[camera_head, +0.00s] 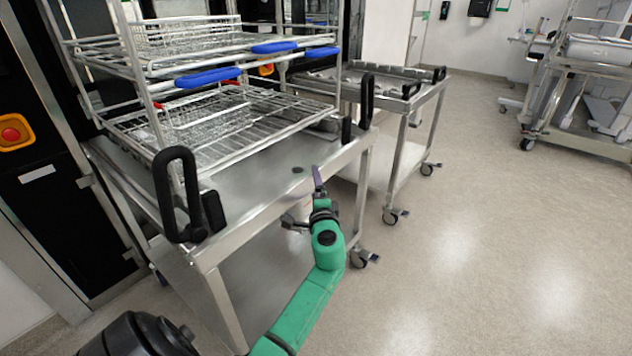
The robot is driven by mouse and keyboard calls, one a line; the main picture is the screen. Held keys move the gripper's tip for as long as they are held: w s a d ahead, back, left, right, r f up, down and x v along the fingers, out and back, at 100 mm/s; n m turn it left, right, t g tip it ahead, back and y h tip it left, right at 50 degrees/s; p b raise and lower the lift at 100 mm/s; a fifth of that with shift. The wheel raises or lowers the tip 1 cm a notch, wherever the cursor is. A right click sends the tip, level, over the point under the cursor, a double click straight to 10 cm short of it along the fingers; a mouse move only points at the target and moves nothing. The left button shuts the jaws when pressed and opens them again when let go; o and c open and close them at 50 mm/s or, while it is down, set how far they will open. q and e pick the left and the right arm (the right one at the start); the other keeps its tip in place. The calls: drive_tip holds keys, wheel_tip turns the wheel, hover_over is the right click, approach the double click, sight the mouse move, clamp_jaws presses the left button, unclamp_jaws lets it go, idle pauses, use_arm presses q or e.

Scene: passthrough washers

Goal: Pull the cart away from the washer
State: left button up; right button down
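The steel cart (245,160) stands at the left against the dark front of the washer (45,145). It has a black loop handle at its near left corner (177,195) and another at its right corner (366,100). A wire rack with blue grips (208,77) sits on it. My green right arm reaches up from the bottom, its gripper (318,180) at the cart's front edge, between the two handles and apart from both. The fingers are seen nearly edge-on, so their opening is unclear. My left gripper is not in view.
A second steel cart (400,100) with black handles stands just right of the first, on casters. A metal trolley (585,80) stands at the far right. A red emergency button (13,134) is on the left panel. The floor (480,240) at the right is clear.

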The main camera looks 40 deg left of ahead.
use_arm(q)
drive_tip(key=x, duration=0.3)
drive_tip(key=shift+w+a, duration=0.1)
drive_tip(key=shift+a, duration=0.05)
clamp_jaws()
